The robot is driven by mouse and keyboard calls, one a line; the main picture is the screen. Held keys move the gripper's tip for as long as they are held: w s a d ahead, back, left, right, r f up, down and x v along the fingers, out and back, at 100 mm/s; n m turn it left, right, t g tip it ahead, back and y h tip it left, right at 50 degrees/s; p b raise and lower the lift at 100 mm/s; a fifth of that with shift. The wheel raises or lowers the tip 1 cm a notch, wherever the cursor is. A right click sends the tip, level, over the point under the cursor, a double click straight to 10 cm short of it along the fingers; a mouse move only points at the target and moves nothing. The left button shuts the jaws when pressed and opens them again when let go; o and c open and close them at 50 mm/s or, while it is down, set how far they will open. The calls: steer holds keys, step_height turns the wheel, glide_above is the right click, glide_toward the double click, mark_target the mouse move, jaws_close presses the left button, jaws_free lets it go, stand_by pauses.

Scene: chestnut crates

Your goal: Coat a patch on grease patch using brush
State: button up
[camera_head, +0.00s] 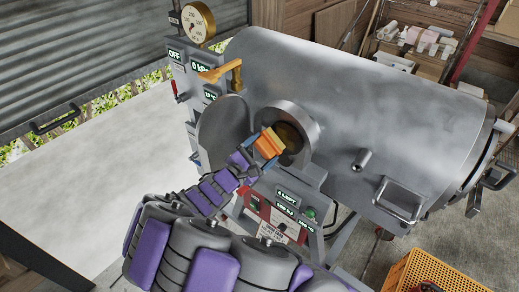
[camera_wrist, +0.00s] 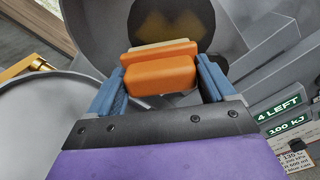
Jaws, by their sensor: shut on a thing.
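My gripper (camera_wrist: 160,84) has its two blue fingers shut on an orange brush (camera_wrist: 160,73) with a pale tan front edge. In the head view the brush (camera_head: 268,143) is at the mouth of the round port on a big grey drum. A dark round patch with dull yellow-brown marks (camera_wrist: 172,22), which looks like the grease patch, lies beyond the brush inside the port. It shows partly in the head view (camera_head: 290,137). The brush hides its lower part. I cannot tell whether the brush touches it.
The port's round lid (camera_head: 222,132) stands open at left. A yellow lever (camera_head: 220,72), a gauge (camera_head: 196,22) and panels surround the port. A panel reading "4 LEFT" (camera_head: 287,196) is below right. A yellow crate (camera_head: 432,272) stands at lower right. A pale table (camera_head: 95,175) is at left.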

mark_target(276, 149)
steer(key=shift+s+d, duration=0.5)
steer(key=shift+d, duration=0.1)
steer(key=shift+s+d+b, duration=0.2)
steer(key=shift+d+b, duration=0.05)
steer(key=shift+d, duration=0.3)
steer(key=shift+s+d+b, duration=0.2)
steer(key=shift+d, duration=0.3)
steer(key=shift+w+a+r+p, duration=0.1)
steer(key=shift+w+a+p, duration=0.2)
steer(key=shift+p, duration=0.4)
steer(key=shift+w+a+p, duration=0.5)
steer(key=shift+w+p, duration=0.05)
steer(key=shift+p, duration=0.05)
steer(key=shift+w+a+p, duration=0.5)
steer(key=shift+w+a, duration=0.2)
steer(key=shift+a, duration=0.25)
steer(key=shift+r, duration=0.45)
steer(key=shift+s+d+f, duration=0.1)
steer(key=shift+s+d, duration=0.1)
steer(key=shift+d, duration=0.15)
steer(key=s+d+b, duration=0.2)
steer(key=s+d, duration=0.2)
steer(key=d, duration=0.1)
steer(key=shift+d, duration=0.25)
